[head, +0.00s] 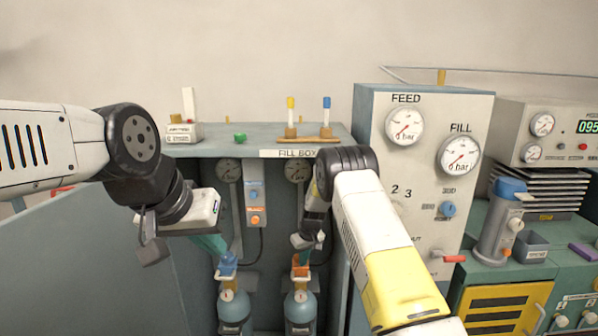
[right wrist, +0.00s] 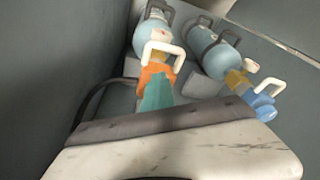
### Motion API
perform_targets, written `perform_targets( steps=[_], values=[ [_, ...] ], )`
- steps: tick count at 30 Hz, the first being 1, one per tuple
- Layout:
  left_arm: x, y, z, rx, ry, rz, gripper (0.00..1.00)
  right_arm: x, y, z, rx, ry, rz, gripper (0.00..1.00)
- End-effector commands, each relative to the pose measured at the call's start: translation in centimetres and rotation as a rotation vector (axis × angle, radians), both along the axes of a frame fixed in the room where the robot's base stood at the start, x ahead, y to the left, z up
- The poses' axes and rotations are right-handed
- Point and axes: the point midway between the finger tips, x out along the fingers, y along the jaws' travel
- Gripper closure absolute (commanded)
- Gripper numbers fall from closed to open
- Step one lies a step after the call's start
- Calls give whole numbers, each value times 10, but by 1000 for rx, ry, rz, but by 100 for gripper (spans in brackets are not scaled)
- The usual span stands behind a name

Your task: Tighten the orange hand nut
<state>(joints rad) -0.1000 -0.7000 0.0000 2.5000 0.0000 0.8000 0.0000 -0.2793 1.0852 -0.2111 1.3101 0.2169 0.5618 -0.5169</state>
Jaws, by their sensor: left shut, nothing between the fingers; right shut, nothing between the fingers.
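The orange hand nut (head: 300,267) sits at the top of the right blue cylinder (head: 300,308) inside the fill box. In the right wrist view the orange hand nut (right wrist: 152,76) is just beyond the teal fingers of my right gripper (right wrist: 157,93), which cover part of it. In the head view my right gripper (head: 304,254) is shut and empty, right above the nut; I cannot tell whether they touch. My left gripper (head: 217,248) is shut and empty, close above the blue hand nut (head: 227,265) on the left cylinder (head: 233,309).
A gauge panel (head: 425,120) stands to the right. The box walls closely enclose both cylinders. Red-handled valve (head: 452,258) sticks out of the panel.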

Motion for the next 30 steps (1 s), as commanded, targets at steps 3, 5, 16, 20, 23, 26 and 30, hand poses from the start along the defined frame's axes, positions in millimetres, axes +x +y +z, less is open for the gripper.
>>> perform_targets(
  steps=[3,5,16,20,23,26,30],
  values=[
    [0,0,0,0,0,0,100,4,-7,1,-2,-9,-5,100],
    [0,0,0,0,0,0,100,5,-8,2,-1,-10,-5,100],
    [0,0,0,0,0,0,100,10,-18,2,-1,-10,-5,100],
    [0,0,0,0,0,0,100,12,-21,2,0,-9,-5,100],
    [0,0,0,0,0,0,100,15,-23,2,-1,-10,-5,100],
    [0,0,0,0,0,0,100,17,-24,2,-1,-11,-4,100],
    [0,0,0,0,0,0,100,19,-26,2,0,-13,-5,100]
  ],
)
